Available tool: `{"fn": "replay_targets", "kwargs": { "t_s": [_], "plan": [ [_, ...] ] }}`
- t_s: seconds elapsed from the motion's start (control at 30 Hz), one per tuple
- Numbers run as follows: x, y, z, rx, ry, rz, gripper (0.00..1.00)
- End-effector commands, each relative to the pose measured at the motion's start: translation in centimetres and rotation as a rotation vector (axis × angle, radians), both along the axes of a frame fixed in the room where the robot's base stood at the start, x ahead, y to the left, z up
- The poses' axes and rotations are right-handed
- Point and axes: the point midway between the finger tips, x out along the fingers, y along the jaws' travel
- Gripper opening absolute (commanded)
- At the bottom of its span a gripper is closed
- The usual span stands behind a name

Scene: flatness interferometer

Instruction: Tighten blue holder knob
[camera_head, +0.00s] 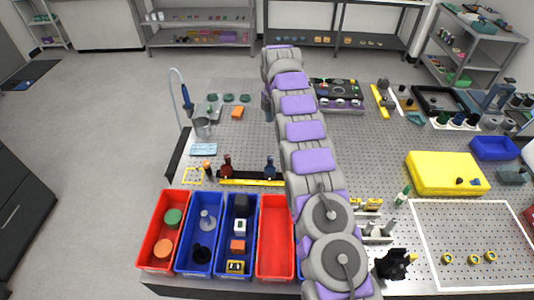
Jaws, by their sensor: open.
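A dark blue holder with a knob (270,168) stands upright on the perforated table, just left of my arm, behind the yellow-and-black strip. A similar dark red one (227,168) stands to its left. My arm stretches from the bottom right to the back of the table. What looks like my gripper (267,106) hangs at its far end, small and partly hidden behind the arm. It is open, well behind the blue holder and apart from it. The fine shape of the knob is too small to tell.
Red and blue bins (201,232) with parts line the front left edge. A beaker (202,128) stands at the left. A yellow block (446,173) and a white-outlined area (470,225) lie at the right. Metal fixtures (377,231) stand right of my arm.

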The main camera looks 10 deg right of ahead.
Motion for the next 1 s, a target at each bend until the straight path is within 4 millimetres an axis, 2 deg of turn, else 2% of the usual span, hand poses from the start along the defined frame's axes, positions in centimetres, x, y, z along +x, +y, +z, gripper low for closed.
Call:
{"fn": "replay_targets", "kwargs": {
  "t_s": [0.13,0.3,0.67,1.0],
  "plan": [
    [1.1,0.0,-1.7,0.004,-0.004,0.105,0.55],
    [1.7,-0.3,-2.6,0.008,-0.012,0.172,0.55],
    [1.8,-0.1,-4.3,0.007,-0.014,0.185,0.55],
    [1.8,0.0,-8.0,0.006,-0.013,0.184,0.55]
  ]
}}
